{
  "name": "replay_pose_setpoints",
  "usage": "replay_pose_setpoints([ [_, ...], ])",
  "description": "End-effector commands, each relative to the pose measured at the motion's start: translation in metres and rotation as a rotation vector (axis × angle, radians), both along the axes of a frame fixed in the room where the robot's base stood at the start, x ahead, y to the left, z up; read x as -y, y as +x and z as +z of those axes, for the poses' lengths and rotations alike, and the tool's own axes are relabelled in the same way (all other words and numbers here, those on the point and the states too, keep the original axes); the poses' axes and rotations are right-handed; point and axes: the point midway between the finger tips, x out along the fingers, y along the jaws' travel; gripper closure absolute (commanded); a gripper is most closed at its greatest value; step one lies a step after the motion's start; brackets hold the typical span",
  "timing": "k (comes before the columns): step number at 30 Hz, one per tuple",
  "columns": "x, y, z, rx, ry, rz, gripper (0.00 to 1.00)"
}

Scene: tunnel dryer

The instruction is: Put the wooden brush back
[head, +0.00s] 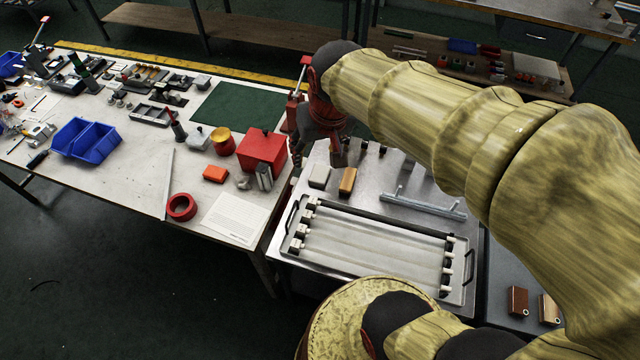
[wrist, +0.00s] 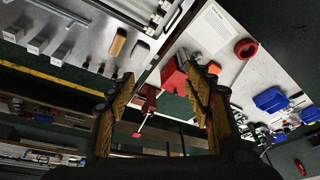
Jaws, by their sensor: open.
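A tan wooden block-shaped piece (head: 347,182), which looks like the wooden brush, lies on the metal table to the right of a pale block (head: 319,177). It also shows in the wrist view (wrist: 118,42), with a dark edge at one end; its bristles cannot be made out. My gripper (head: 337,158) is above the back left of the metal table, behind the wooden piece and apart from it. In the wrist view my gripper (wrist: 160,76) has its two fingers spread, with nothing between them.
A shallow tray (head: 375,250) with side handles and white rollers fills the table's front. A metal bar (head: 423,204) lies behind it. The left table holds a red box (head: 262,152), red ring (head: 181,207), paper (head: 235,218) and blue bins (head: 86,140). Two tagged blocks (head: 517,300) are lower right.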

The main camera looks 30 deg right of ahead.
Motion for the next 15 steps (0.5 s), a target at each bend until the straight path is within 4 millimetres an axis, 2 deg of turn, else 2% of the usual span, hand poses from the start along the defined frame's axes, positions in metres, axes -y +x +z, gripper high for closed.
replay_pose_setpoints([
  [1,-0.011,-0.017,0.01,0.029,-0.009,0.037,0.48],
  [6,-0.035,-0.065,0.024,0.091,-0.034,0.146,0.48],
  [10,-0.045,-0.089,0.026,0.12,-0.046,0.2,0.48],
  [15,-0.049,-0.101,0.026,0.137,-0.052,0.228,0.48],
])
